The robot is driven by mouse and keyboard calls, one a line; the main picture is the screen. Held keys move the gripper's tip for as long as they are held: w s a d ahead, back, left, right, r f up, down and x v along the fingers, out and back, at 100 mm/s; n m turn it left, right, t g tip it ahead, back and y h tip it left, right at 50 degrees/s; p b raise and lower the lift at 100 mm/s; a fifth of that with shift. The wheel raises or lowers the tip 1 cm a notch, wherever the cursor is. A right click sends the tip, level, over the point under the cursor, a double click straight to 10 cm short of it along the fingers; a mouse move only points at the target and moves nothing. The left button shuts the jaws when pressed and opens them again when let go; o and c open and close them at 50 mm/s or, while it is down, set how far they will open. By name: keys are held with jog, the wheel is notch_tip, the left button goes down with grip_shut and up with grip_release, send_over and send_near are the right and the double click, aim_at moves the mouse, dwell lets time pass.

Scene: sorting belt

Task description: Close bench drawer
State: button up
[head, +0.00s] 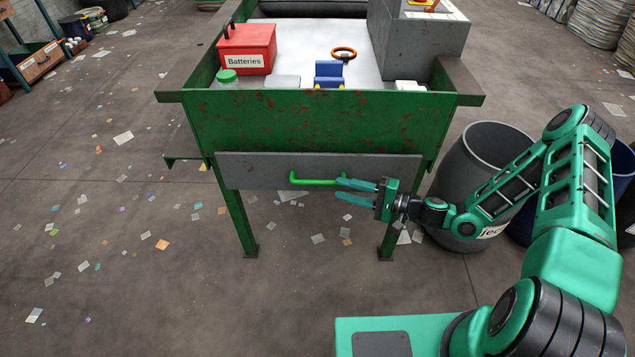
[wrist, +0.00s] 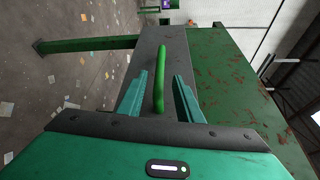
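The bench drawer shows as a flat grey front panel (head: 255,172) below the green bench side. A green bar handle (head: 312,181) runs across its middle. No drawer interior shows, so I cannot tell how far it stands out. My gripper (head: 354,191) is at the right end of the handle, its fingers pointing left along the panel. In the wrist view the fingers of my gripper (wrist: 161,76) are apart, with the handle (wrist: 160,80) between them and a visible gap on each side. The drawer front (wrist: 160,42) lies behind it.
The rusty green bench (head: 320,120) carries a red Batteries box (head: 247,50), a green-lidded jar (head: 227,77), a blue-and-yellow item (head: 328,74) and a grey box (head: 415,40). A grey barrel (head: 462,190) stands right, close to my arm.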

aim_at(325, 184)
jog(key=x, duration=0.9)
jog(key=shift+w+a+f, duration=0.1)
jog(key=shift+a, duration=0.15)
jog(key=shift+c, duration=0.6)
